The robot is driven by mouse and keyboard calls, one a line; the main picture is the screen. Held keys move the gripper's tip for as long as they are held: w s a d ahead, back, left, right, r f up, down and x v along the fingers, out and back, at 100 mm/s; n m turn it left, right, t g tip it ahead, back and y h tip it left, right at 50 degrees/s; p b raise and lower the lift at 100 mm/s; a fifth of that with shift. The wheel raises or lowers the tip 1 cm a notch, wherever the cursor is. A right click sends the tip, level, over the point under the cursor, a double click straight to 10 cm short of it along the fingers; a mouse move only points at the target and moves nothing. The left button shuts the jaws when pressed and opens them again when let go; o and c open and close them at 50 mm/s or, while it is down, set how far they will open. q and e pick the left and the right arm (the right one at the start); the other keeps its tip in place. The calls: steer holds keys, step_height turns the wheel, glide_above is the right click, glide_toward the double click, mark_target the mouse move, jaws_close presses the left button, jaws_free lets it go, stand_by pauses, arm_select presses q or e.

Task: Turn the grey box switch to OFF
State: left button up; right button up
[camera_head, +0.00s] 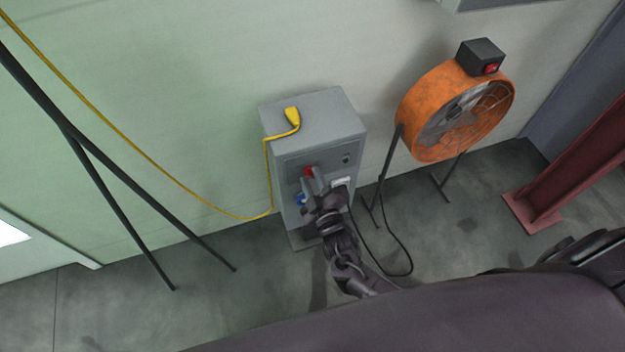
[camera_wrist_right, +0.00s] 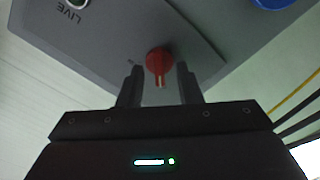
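The grey box (camera_head: 318,125) stands on the floor against the wall. A red rotary switch (camera_head: 309,171) is on its front panel and shows close up in the right wrist view (camera_wrist_right: 159,62). The switch's pale pointer mark faces down in that view, toward my gripper. My right gripper (camera_head: 313,178) is at the panel in front of the switch. In the wrist view its two fingers (camera_wrist_right: 160,75) are apart, one on each side of the red switch, with narrow gaps visible. Contact with the panel cannot be told. My left gripper is not in view.
A yellow plug and cable (camera_head: 292,117) lie on top of the box and trail left. A blue socket (camera_head: 300,199) sits low on the front. An orange fan (camera_head: 432,115) stands right of the box. Black stand legs (camera_head: 130,185) are at left.

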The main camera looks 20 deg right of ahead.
steer(key=s, duration=0.7)
steer(key=shift+s+d, duration=0.15)
steer(key=shift+s, duration=0.25)
steer(key=s+d+f+m+g+p, duration=0.1)
steer(key=s+d+f+g, duration=0.2)
steer(key=f, duration=0.5)
steer(key=s+d+f+m+g, duration=0.1)
steer(key=s+f+g, duration=0.2)
steer(key=s+f, duration=0.35)
steer(key=s+d+f+m+g+p, duration=0.1)
steer(key=s+d+f+m+g, duration=0.2)
steer(key=f, duration=0.5)
steer(key=s+f+m+g, duration=0.1)
steer(key=s+f+g, duration=0.3)
steer(key=s, duration=0.6)
steer(key=s+f+m+g+p, duration=0.1)
steer(key=s+f+g, duration=0.3)
steer(key=s, duration=0.7)
steer(key=shift+d+f+h, duration=0.3)
steer(key=shift+d+f, duration=0.1)
steer(key=shift+f, duration=0.1)
steer(key=shift+s, duration=0.1)
